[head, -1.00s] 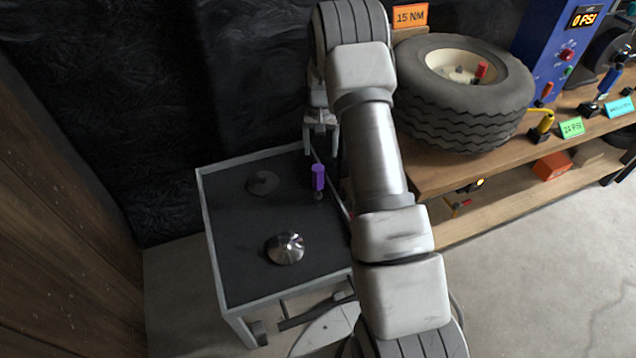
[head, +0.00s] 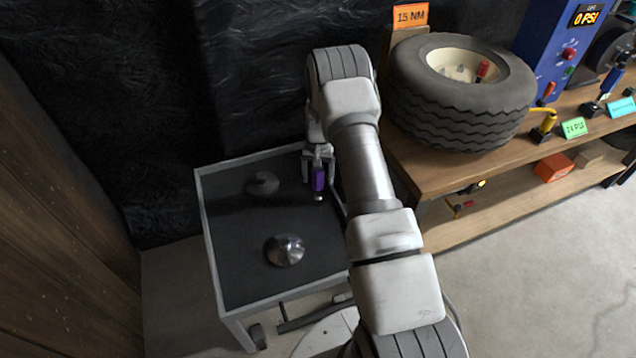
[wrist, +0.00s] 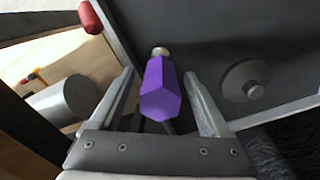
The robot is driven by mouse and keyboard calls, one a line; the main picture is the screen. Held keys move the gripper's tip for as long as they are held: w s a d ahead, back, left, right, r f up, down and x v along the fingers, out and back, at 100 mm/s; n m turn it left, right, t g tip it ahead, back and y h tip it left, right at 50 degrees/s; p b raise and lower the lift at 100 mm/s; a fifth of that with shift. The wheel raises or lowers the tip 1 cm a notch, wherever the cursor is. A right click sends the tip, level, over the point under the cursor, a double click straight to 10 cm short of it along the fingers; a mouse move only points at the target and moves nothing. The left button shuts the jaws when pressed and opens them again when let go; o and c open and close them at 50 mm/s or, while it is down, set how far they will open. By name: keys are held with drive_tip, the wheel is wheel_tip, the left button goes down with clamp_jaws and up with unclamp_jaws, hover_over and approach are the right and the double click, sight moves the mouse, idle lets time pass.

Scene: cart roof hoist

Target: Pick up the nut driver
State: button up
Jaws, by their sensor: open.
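The nut driver, with a purple faceted handle (head: 318,180) and a pale metal tip, is on the dark cart top in the head view, near the cart's right edge. In the wrist view its purple handle (wrist: 160,92) lies between my two fingers, with its metal tip beyond. My gripper (head: 318,172) is at the nut driver, and it also shows in the wrist view (wrist: 162,90). The fingers are open, one on each side of the handle, with a gap visible on both sides.
The cart tray has a raised grey rim (head: 240,162). A shiny domed cap (head: 285,250) and a darker disc (head: 262,184) sit on it. A wooden bench with a tyre (head: 455,105) stands to the right; a dark wall is behind.

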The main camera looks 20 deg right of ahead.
drive_tip(key=shift+r, duration=0.1)
clamp_jaws()
idle(1.2)
